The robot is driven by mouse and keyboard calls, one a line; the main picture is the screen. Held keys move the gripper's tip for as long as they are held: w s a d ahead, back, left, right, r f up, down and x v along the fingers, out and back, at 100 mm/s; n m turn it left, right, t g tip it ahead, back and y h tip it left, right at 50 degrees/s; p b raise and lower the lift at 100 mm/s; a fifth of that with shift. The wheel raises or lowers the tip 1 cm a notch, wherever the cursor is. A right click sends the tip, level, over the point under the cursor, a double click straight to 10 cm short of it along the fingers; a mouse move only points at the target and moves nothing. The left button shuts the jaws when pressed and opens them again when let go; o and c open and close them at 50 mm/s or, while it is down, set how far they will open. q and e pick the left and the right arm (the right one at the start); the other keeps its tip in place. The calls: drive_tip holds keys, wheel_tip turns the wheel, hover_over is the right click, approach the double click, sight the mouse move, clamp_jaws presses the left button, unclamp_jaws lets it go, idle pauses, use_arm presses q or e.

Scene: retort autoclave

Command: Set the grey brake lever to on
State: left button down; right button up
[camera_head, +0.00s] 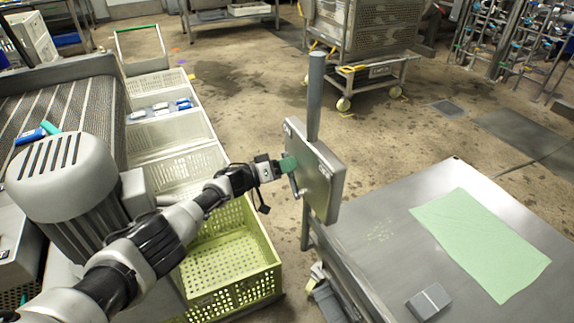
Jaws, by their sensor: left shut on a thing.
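A grey metal box (322,185) is fixed to a grey upright post (315,95) by the corner of the steel table. The grey brake lever (294,186) appears as a short slim bar on the left face of this box, pointing down. My left gripper (287,163), with green at its fingertips, is shut on the lever close against the box. My right gripper is not in view.
The steel table (380,200) carries a green sheet (482,242) and a small grey block (428,301). A yellow-green crate (268,262) stands below my left arm. A wheeled steel cart (372,80) is behind. Wet floor (240,75) lies open between them.

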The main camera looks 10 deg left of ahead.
use_arm(q)
drive_tip(key=shift+s+a+f, duration=0.1)
drive_tip(key=shift+f, duration=0.1)
drive_tip(key=c, duration=0.9)
unclamp_jaws()
drive_tip(key=shift+a, duration=0.1)
drive_tip(key=shift+r, duration=0.1)
